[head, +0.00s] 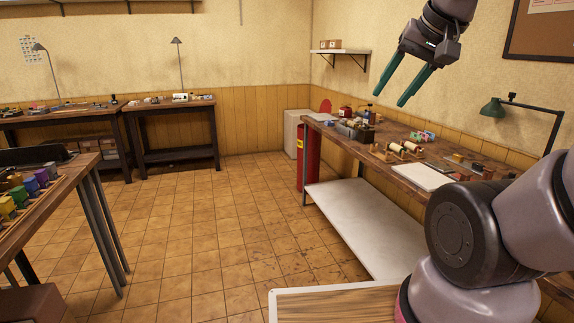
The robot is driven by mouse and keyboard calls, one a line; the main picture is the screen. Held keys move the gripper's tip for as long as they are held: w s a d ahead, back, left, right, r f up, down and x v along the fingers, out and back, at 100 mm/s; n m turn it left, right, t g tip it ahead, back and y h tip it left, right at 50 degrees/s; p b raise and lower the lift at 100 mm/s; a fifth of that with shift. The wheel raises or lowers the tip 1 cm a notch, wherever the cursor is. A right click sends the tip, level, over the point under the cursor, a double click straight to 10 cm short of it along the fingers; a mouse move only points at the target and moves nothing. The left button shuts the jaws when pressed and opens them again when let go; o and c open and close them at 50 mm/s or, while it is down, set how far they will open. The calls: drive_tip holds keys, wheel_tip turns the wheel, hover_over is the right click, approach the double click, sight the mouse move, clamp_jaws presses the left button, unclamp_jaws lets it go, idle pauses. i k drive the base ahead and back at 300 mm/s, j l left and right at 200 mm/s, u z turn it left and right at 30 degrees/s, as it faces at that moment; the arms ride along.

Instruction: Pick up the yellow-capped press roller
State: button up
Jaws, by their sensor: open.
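My gripper (390,100) is in the upper right of the head view, in the air above the right-hand workbench. Its two green fingers are spread apart, point down to the left, and hold nothing. Pale cylinders that look like rollers (410,147) lie on a small wooden holder near the middle of that bench. More pale cylinders (350,122) show at a dark box farther back. All are too small in the picture to tell which one has a yellow cap. My gripper is well above them and touches none.
The right workbench (393,179) also carries a white board (425,176), pink and green blocks (422,136) and a green lamp (493,108). A red cylinder (308,160) stands at its far end. A left table (80,174) holds coloured blocks. The tiled floor between is clear.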

sight(350, 123)
drive_tip(key=i+z, duration=0.2)
drive_tip(key=i, duration=0.2)
drive_tip(key=i+j+z, duration=0.2)
drive_tip(key=i, duration=0.2)
drive_tip(key=i+j+z, duration=0.2)
drive_tip(key=i, duration=0.2)
drive_tip(key=i+j+z, duration=0.15)
drive_tip(key=i+j, duration=0.45)
drive_tip(key=i+j+z, duration=0.15)
drive_tip(key=i+j, duration=0.6)
drive_tip(key=i+j+z, duration=0.2)
drive_tip(key=i+j, duration=0.5)
